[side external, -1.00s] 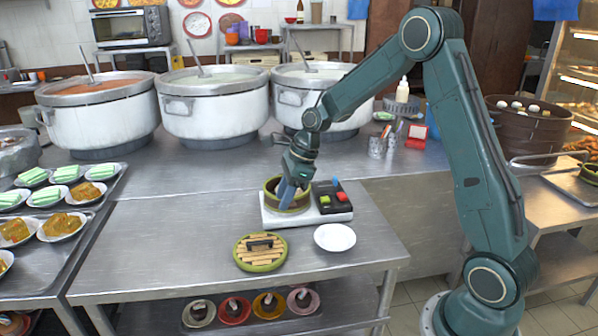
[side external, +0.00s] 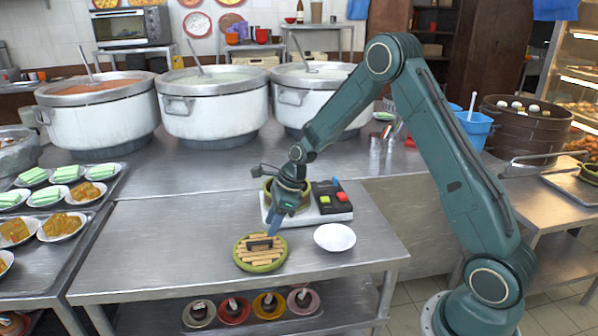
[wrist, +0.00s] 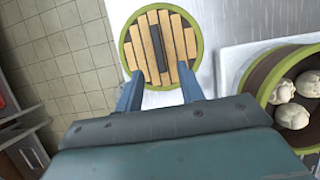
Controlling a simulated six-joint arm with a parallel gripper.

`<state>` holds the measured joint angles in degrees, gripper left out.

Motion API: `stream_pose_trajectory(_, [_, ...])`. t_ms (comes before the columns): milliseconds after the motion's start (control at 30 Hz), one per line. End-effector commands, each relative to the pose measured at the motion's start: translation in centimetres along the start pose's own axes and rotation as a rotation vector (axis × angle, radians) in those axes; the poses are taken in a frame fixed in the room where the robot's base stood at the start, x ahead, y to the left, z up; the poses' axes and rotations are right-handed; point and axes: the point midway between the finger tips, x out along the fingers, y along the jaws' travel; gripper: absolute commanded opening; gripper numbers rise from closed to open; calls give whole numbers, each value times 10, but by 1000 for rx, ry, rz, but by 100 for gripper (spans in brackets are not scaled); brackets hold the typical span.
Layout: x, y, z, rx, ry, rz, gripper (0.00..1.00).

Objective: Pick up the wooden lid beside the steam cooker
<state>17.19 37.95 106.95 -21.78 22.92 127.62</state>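The wooden lid (side external: 250,263) lies flat on the metal table, with pale slats, a green rim and a dark bar handle. In the wrist view the lid (wrist: 183,45) is ahead of my fingertips, its handle lined up between them. My gripper (side external: 275,222) is above and just behind the lid, pointing down. In the wrist view its two blue fingers (wrist: 159,88) are apart with nothing between them. The steam cooker (side external: 268,206) stands behind the lid, partly hidden by my gripper. The wrist view shows the cooker (wrist: 265,72) open, with white buns inside.
A white plate (side external: 335,237) lies right of the lid. A control box with coloured buttons (side external: 327,199) is beside the cooker. Large stockpots (side external: 214,110) line the back. Trays of plated food (side external: 62,226) are at left. The table left of the lid is clear.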

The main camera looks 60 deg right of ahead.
Motion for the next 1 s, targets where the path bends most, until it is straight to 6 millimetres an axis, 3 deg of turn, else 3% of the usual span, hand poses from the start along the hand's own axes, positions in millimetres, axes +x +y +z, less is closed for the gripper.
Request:
stream_pose_trajectory(367, [7,0,-1,0,1,0,38])
stream_pose_trajectory(800, [50,0,-4,0,2,0,38])
stream_pose_trajectory(1000, [56,0,-4,1,2,-2,38])
